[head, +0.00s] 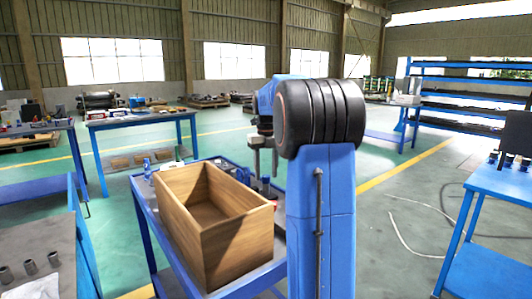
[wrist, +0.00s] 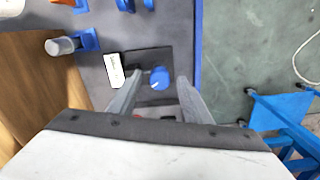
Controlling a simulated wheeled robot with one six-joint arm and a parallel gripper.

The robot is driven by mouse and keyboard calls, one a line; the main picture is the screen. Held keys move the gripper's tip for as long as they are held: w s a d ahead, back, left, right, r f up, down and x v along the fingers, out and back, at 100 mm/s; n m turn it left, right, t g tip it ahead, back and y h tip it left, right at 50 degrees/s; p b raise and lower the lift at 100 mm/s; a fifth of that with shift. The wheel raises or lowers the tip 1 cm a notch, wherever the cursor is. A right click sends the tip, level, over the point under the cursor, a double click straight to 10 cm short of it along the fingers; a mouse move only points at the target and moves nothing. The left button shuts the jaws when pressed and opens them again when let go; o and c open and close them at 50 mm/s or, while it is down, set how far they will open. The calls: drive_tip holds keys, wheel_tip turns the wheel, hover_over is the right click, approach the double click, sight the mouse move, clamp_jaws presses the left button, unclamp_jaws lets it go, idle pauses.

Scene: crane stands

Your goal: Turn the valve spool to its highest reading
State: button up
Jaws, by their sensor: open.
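In the wrist view a round blue knob (wrist: 160,78), which looks like the valve spool, stands on a dark square plate (wrist: 152,56). It has a short white mark on its face. A white label (wrist: 115,69) lies to its left; its writing is too small to read. My gripper (wrist: 159,86) is open, with one finger to the left of the knob and one to the right. I cannot tell how far the fingertips are above the plate.
An open wooden box (head: 236,230) takes up much of the blue bench (head: 150,222), close to my gripper's left. Blue fittings (wrist: 88,40) stand on the bench top in the wrist view.

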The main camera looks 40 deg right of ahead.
sight(266, 176)
wheel_tip(266, 176, up, 17)
drive_tip(key=shift+f, duration=0.2)
idle(0.7)
